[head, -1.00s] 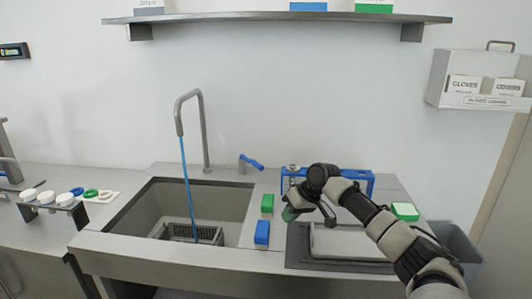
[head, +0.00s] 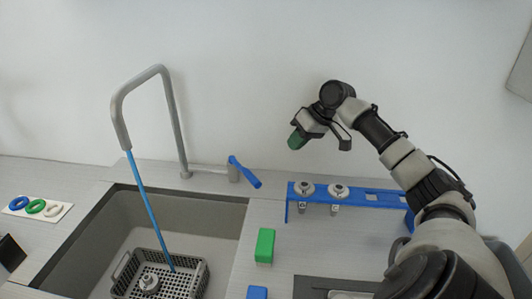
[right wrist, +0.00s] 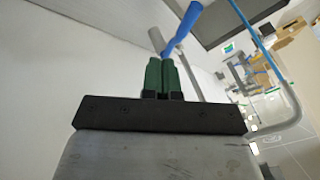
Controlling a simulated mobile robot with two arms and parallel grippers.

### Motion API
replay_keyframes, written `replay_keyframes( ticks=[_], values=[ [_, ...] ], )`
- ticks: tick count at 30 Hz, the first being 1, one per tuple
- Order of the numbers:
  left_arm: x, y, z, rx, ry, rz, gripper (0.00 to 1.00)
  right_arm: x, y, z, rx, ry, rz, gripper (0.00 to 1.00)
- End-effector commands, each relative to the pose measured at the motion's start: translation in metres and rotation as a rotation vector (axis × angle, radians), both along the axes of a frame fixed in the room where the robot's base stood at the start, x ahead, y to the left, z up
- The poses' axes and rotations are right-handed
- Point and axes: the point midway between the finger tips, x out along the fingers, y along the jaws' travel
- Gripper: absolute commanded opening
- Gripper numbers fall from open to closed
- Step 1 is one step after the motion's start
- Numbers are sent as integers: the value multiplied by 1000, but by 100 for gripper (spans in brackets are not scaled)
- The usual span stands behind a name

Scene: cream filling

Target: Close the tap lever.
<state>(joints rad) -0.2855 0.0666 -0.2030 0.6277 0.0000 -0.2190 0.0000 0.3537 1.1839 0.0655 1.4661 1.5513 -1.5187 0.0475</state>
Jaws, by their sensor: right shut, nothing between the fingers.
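The tap (head: 178,110) is a tall grey spout behind the sink, and a blue stream (head: 150,210) runs from it into the basin. Its blue lever (head: 243,172) sits right of the spout's foot and slants down to the right. My right gripper (head: 297,140), with green fingertips, is in the air up and to the right of the lever, apart from it in the head view. In the right wrist view its green fingers (right wrist: 161,78) are shut and empty, with the blue lever (right wrist: 183,28) just beyond the tips. My left gripper is out of view.
A grey basket (head: 190,279) holding a metal part stands in the sink under the stream. A blue rack (head: 368,197) with two metal parts is at right. A green block (head: 265,246) and a blue block (head: 257,292) lie right of the sink. Rings lie at left.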

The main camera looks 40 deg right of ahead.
Motion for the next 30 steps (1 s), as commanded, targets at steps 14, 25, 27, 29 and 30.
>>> replay_keyframes(
  ticks=[14, 25, 27, 29, 30],
  values=[
    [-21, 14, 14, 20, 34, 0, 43, 27, 24, -50, 5, 0, 4, 0],
    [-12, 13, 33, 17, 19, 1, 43, 47, 64, -85, 0, 0, 5, 0],
    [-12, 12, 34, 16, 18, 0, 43, 49, 69, -87, -1, -1, 4, 0],
    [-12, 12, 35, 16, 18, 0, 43, 49, 72, -88, 0, 0, 3, 0],
    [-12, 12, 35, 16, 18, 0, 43, 49, 74, -88, 0, 0, 3, 0]
  ],
)
